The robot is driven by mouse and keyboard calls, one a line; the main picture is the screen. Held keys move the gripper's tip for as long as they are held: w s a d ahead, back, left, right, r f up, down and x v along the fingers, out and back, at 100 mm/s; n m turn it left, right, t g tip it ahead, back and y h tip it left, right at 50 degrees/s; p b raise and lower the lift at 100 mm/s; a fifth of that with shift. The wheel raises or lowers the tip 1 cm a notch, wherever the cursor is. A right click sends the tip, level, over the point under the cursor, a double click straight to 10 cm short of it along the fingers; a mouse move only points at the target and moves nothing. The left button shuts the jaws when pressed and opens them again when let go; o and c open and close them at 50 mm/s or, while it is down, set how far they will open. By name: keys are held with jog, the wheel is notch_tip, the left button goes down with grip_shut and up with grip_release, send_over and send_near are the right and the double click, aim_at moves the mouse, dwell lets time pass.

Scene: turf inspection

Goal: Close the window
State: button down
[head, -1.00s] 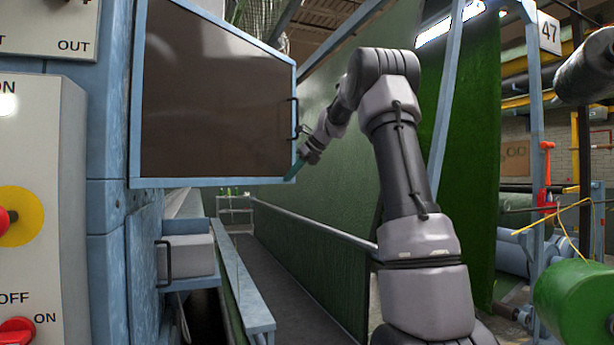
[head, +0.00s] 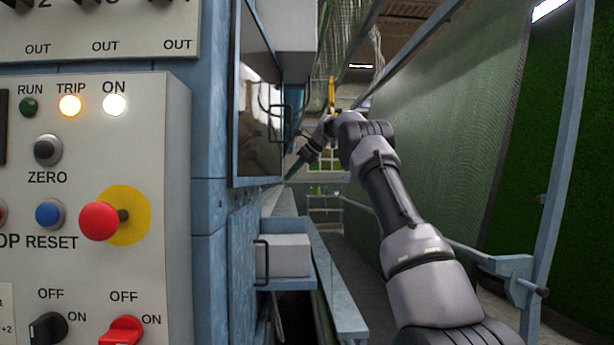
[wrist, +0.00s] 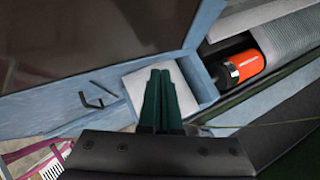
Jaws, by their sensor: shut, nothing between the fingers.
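The window is a dark pane in a light blue frame (head: 235,120) with black handles on its far side, left of centre in the head view. I see it at a steep angle, swung nearly in line with the blue machine wall; I cannot tell whether a gap is left. In the wrist view its dark pane (wrist: 90,45) fills the upper left. My gripper (head: 291,174) is just right of the window's lower far corner, its dark green fingers shut and empty. They also show in the wrist view (wrist: 164,75); contact with the frame is unclear.
A control panel (head: 165,180) with knobs and lights stands close on the left. A white drawer box (head: 285,255) with a black handle sits below the window. A rail runs along the green turf (head: 440,120) on the right. An orange-red cylinder (wrist: 247,68) lies in a tray.

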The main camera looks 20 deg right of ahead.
aim_at(279, 176)
jog(key=shift+w+a, duration=0.35)
jog(key=shift+a, duration=0.45)
jog(key=shift+w+a, duration=0.35)
jog(key=shift+a, duration=0.4)
jog(key=v, duration=1.1)
jog(key=s+a+r+n+h, duration=0.15)
jog(key=s+r+n, duration=0.3)
jog(key=s, duration=0.55)
jog(key=s+a+f+n, duration=0.1)
jog(key=s+f+n, duration=0.15)
jog(key=s, duration=0.55)
jog(key=s+a+f+n, duration=0.1)
jog(key=s+n, duration=0.3)
jog(key=s, duration=0.3)
jog(key=s+a+f+n+h, duration=0.1)
jog(key=s+f+n, duration=0.4)
jog(key=s+f, duration=0.4)
jog(key=s+a+f+n+t+h, duration=0.1)
jog(key=s+f+n+h, duration=0.1)
jog(key=s+f+n, duration=0.4)
jog(key=s+f, duration=0.4)
jog(key=s, duration=0.6)
jog(key=shift+n, duration=0.3)
